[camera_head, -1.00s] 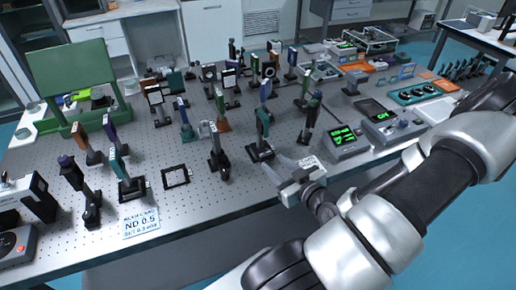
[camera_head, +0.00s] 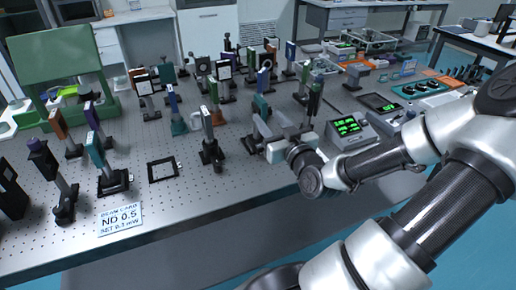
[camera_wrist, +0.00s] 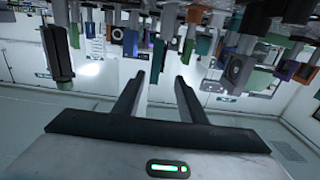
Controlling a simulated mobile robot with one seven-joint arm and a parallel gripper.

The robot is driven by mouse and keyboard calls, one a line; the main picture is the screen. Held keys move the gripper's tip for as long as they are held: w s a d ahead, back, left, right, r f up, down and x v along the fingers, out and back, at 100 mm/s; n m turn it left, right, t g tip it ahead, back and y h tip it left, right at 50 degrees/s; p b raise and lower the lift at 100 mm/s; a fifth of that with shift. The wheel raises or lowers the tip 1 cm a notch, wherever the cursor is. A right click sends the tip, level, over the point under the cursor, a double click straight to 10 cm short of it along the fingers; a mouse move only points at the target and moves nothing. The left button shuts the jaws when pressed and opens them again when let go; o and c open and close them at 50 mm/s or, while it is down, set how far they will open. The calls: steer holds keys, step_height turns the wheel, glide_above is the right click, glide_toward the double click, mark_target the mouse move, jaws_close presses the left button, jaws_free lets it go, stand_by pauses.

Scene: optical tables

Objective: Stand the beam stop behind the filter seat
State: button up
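My gripper (camera_head: 262,132) reaches in over the front edge of the optical table, low among the mounts. In the wrist view its two fingers (camera_wrist: 159,85) are apart with nothing between them. A teal plate on a post (camera_head: 262,104) stands just behind the fingers, partly hidden by them. A dark post mount with a pale top (camera_head: 209,140) stands left of my gripper, apart from it. A flat black square frame (camera_head: 162,169) lies farther left. A teal plate in a black base (camera_head: 98,151) stands behind the ND 0.5 card (camera_head: 121,218). I cannot tell which mount is the beam stop or the filter seat.
Several upright optics crowd the table behind my gripper. A meter with a green display (camera_head: 349,129) is close on the right. A dark post mount (camera_head: 63,190) stands at left.

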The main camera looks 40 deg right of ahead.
mark_target(264, 109)
steer(key=shift+x, duration=1.1)
steer(key=x, duration=0.2)
steer(key=d+x, duration=0.1)
steer(key=x, duration=0.2)
steer(key=shift+w+b, duration=0.25)
steer(key=shift+b, duration=0.1)
jaws_close()
steer(key=shift+r, duration=0.15)
